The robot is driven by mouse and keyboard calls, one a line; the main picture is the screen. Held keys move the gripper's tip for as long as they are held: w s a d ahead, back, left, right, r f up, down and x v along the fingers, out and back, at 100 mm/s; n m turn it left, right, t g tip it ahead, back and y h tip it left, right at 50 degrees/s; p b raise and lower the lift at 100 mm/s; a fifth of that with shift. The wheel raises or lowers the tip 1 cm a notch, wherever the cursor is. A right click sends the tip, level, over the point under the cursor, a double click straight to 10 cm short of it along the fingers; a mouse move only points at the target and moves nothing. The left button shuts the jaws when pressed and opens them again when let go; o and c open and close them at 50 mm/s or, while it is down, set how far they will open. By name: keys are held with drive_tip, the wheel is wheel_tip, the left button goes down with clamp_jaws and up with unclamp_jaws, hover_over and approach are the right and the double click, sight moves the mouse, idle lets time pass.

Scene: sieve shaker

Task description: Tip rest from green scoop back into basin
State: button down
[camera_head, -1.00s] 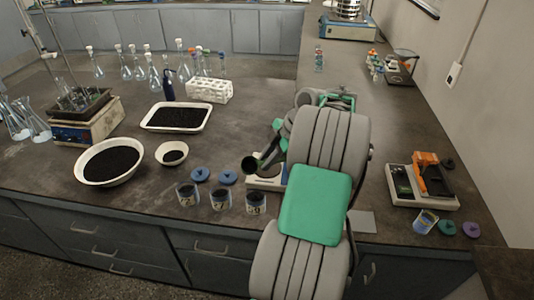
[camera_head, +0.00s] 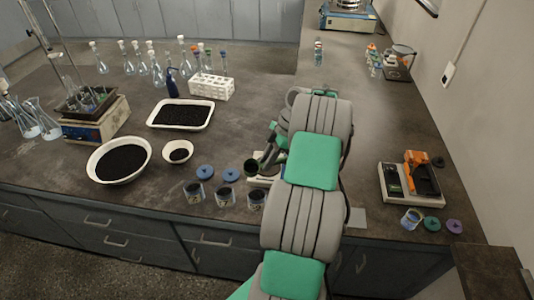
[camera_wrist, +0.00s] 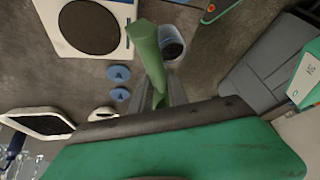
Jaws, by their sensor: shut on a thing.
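My gripper (camera_wrist: 164,92) is shut on the handle of the green scoop (camera_wrist: 148,45) in the wrist view. In the head view my gripper (camera_head: 273,148) is partly hidden by my arm, above the balance (camera_head: 264,181). How much the scoop holds cannot be told. The basin (camera_head: 93,171), a large white bowl of black grains, stands well to the left. A small white bowl (camera_head: 190,157) with black grains is between them.
Beakers (camera_head: 225,197) stand along the front edge with blue lids (camera_head: 205,173) behind them. A white tray (camera_head: 152,122) of black grains, a tube rack (camera_head: 212,88) and flasks (camera_head: 157,75) are farther back. An orange-black device (camera_head: 418,175) is at right.

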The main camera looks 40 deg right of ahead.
drive_tip(key=shift+w+g, duration=0.1)
drive_tip(key=shift+g, duration=0.5)
drive_tip(key=shift+r, duration=0.1)
